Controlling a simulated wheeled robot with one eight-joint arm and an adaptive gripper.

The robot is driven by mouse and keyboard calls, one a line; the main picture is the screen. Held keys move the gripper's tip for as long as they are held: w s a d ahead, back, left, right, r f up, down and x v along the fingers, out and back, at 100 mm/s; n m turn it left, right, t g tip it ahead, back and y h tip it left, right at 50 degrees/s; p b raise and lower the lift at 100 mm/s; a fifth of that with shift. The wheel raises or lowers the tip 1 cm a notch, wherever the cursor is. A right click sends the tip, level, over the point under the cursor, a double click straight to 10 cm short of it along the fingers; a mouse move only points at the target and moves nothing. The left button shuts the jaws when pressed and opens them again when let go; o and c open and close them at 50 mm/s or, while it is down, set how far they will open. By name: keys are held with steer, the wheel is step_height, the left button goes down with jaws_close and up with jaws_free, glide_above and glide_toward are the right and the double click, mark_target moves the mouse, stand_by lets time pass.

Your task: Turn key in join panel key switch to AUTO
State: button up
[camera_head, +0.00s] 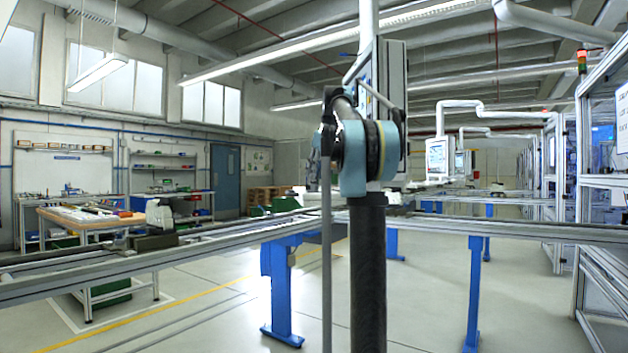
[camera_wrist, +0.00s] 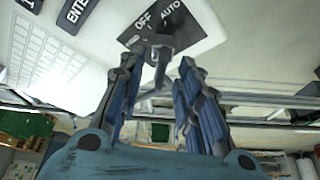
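In the wrist view, the join panel (camera_wrist: 215,18) fills the top, tilted in the picture. Its dark switch plate (camera_wrist: 190,32) carries the words OFF and AUTO. The grey key (camera_wrist: 161,55) stands out from the key switch below these words. Which word the key points to is hard to tell. My gripper (camera_wrist: 158,68) is open, with one finger on each side of the key and a visible gap to each. In the head view, a grey panel housing (camera_head: 393,95) rises behind my arm; its switch and my gripper's fingers are hidden there.
In the wrist view, a white keypad (camera_wrist: 45,58) and an ENTER key lie left of the switch. In the head view, conveyor rails (camera_head: 480,228) on blue legs cross the room. A workbench (camera_head: 90,222) stands left and framed machine cells (camera_head: 600,170) stand right.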

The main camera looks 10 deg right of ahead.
steer(key=shift+x, duration=0.9)
jaws_close()
steer(key=m+h, duration=0.1)
steer(key=m, duration=0.2)
steer(key=shift+a+m+t, duration=0.1)
steer(key=shift+m+t, duration=0.2)
steer(key=shift+m, duration=0.1)
steer(key=m+h, duration=0.1)
steer(key=m, duration=0.2)
steer(key=shift+a+m+h, duration=0.1)
steer(key=shift+m+h, duration=0.7)
steer(key=shift+m, duration=0.8)
steer(key=shift+s, duration=0.1)
